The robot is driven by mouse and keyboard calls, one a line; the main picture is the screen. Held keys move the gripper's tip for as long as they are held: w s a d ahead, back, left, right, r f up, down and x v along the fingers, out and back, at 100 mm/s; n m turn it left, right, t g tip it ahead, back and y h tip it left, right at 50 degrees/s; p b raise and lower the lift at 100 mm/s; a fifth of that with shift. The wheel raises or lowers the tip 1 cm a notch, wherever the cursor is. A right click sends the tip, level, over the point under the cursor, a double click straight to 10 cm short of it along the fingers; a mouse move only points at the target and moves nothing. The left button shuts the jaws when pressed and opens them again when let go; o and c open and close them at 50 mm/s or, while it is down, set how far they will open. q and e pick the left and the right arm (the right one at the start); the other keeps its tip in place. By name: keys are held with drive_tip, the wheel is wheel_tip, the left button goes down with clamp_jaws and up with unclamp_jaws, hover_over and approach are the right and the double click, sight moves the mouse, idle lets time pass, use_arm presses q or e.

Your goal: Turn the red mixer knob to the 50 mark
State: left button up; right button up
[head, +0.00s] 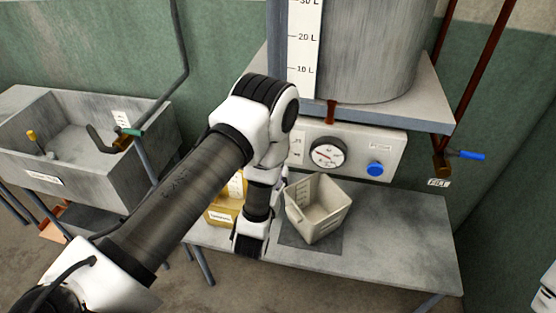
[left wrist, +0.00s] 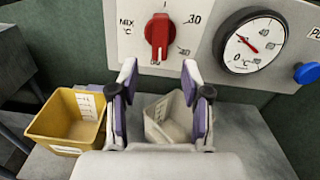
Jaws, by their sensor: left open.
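The red mixer knob (left wrist: 158,35) sits on a pale panel marked MIX °C in the left wrist view, its grip bar close to vertical. A 30 mark (left wrist: 192,19) is at its upper right; smaller marks to the lower right and below are hard to read. In the head view my left arm hides the knob and the fingers.
A round dial (left wrist: 252,42) and a blue button (head: 375,169) are right of the knob. Below stand a yellow bin (left wrist: 70,120) and a beige container (head: 318,207) on a grey table (head: 410,235). A large metal tank (head: 375,50) is above.

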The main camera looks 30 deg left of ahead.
use_arm(q)
drive_tip(key=v, duration=0.4)
drive_tip(key=shift+s+d, duration=0.15)
drive_tip(key=shift+s, duration=0.1)
